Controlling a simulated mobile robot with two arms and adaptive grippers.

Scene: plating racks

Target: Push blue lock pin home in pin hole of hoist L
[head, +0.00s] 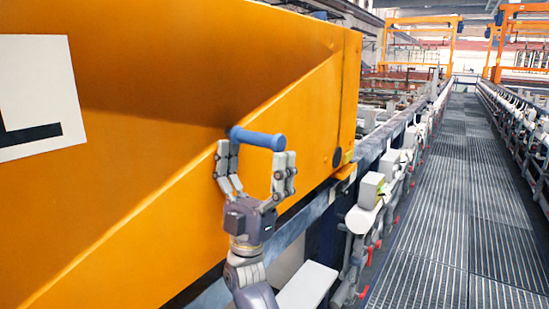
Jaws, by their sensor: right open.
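The blue lock pin (258,138) is a short cylinder lying nearly level against the side of the orange hoist L (180,110). Its left end meets or overlaps the orange panel, and its rounded right end points outward. How deep it sits in a hole cannot be told. My right gripper (256,157) is open just below the pin, one finger near each end. Whether the fingertips touch the pin is unclear. A white plate with a black L (38,95) is on the panel at the left. My left gripper is not in view.
A dark round spot (336,157) is on the hoist's right edge. A rail with white blocks (370,190) and red-tipped fittings runs alongside. A grated walkway (450,200) is clear at the right, with orange frames (425,22) far back.

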